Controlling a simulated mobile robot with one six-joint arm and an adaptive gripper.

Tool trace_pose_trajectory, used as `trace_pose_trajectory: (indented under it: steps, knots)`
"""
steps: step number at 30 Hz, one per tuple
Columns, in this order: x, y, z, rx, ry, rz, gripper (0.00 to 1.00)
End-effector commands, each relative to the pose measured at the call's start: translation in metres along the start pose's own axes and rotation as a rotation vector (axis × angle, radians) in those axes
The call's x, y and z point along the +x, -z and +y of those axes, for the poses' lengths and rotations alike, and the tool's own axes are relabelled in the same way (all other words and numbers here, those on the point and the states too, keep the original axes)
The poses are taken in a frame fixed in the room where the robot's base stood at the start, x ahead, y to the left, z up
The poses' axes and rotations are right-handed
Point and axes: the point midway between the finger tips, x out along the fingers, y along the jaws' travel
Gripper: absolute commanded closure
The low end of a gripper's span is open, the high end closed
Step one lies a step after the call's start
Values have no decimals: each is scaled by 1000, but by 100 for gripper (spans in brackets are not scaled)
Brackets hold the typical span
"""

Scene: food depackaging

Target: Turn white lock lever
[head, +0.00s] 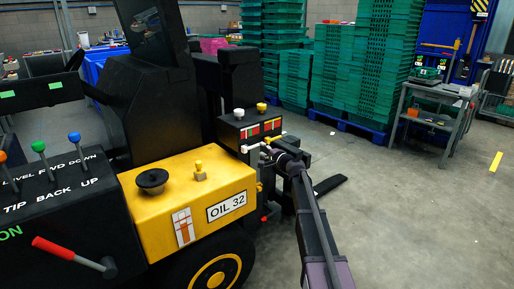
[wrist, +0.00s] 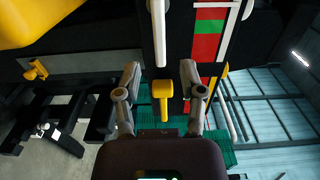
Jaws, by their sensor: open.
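In the wrist view a white lever (wrist: 158,32) hangs in front of a dark panel, and its rounded end reaches the gap between my fingertips. My gripper (wrist: 160,68) is open, with one finger on each side of that end and a visible gap to both. In the head view the white lever (head: 250,147) sticks out from the side of the black control box (head: 245,130), next to my gripper (head: 265,153). My wrist partly hides the fingers there. I cannot tell from the head view whether they touch the lever.
A yellow lever (wrist: 162,96) lies between my fingers, closer to the palm in the picture. A white knob (head: 238,114) and a yellow knob (head: 261,107) top the box. The yellow forklift body (head: 205,190) stands left. Green crates (head: 345,75) are stacked behind.

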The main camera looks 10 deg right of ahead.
Motion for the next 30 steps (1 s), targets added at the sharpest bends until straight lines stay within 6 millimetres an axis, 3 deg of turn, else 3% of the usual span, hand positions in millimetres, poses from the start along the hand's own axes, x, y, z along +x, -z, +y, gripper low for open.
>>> trace_pose_trajectory:
  steps: [3, 9, 23, 28, 30]
  knots:
    - [20, 1, 0, 0, 0, -1, 49]
    - [38, 1, 0, 0, 0, 0, 49]
    - [43, 0, 0, 0, 0, 0, 49]
    - [43, 0, 0, 0, 0, 0, 96]
    - [43, 0, 0, 0, 0, 0, 100]
